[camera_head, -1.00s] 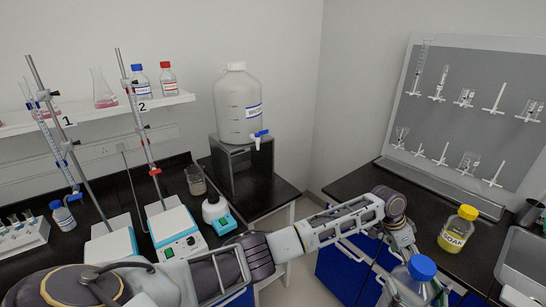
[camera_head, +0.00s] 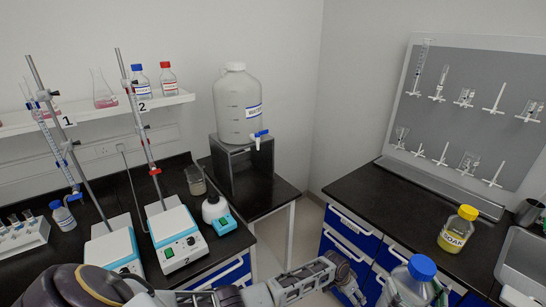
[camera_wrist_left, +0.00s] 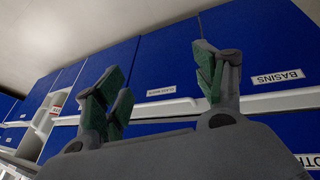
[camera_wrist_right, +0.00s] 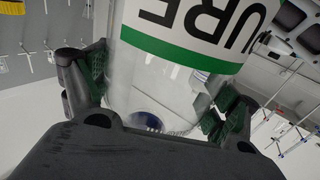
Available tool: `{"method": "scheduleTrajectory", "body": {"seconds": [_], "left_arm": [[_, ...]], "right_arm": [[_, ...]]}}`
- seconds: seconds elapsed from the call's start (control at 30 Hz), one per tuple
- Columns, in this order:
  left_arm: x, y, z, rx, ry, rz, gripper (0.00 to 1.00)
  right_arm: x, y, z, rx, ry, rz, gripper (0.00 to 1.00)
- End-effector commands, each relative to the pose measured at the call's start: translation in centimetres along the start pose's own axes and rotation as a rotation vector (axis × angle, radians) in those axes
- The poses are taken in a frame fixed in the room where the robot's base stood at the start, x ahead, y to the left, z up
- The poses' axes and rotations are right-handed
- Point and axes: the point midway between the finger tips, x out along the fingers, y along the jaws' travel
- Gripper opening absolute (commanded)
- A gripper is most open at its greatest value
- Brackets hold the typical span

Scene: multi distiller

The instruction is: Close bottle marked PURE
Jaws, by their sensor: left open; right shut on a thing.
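The clear bottle (camera_head: 404,290) with a blue cap (camera_head: 422,267) on top stands out at the lower right of the head view. In the right wrist view its label (camera_wrist_right: 200,25) shows "URE" upside down above a green band. My right gripper (camera_wrist_right: 160,95) is shut around this bottle, one finger on each side. My left gripper (camera_wrist_left: 162,75) is open and empty in its wrist view, facing blue drawers. In the head view my left arm runs low from the left, apart from the bottle. Whether the cap is fully tight cannot be told.
A yellow bottle marked SOAK (camera_head: 458,230) stands on the right black counter (camera_head: 375,195), beside a sink (camera_head: 522,265). Blue drawers (camera_head: 350,235) are below. Hotplates (camera_head: 178,240) and a large white container (camera_head: 237,105) are at left and centre. Counter left of the SOAK bottle is clear.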

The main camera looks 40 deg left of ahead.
Motion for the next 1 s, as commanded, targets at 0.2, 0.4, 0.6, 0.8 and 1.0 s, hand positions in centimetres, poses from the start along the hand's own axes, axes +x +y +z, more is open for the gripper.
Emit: {"method": "scheduleTrajectory", "body": {"seconds": [0.2, 0.4, 0.6, 0.8, 1.0], "left_arm": [[3.6, -2.0, 6.6, -0.062, -0.021, -0.044, 0.70], [6.2, -3.4, 12.9, -0.107, -0.041, -0.086, 0.70], [8.4, -4.4, 19.8, -0.143, -0.067, -0.127, 0.70], [10.0, -5.0, 26.9, -0.172, -0.094, -0.166, 0.70], [11.1, -5.0, 34.5, -0.191, -0.128, -0.200, 0.70]], "right_arm": [[0.0, 0.0, -0.3, -0.001, 0.005, -0.001, 0.16], [0.0, 0.0, -0.3, -0.001, 0.005, -0.001, 0.16], [0.0, 0.0, -0.3, -0.001, 0.005, -0.001, 0.16], [0.0, 0.0, -0.3, -0.001, 0.005, -0.001, 0.16], [0.0, 0.0, -0.3, -0.001, 0.005, -0.001, 0.16]]}}
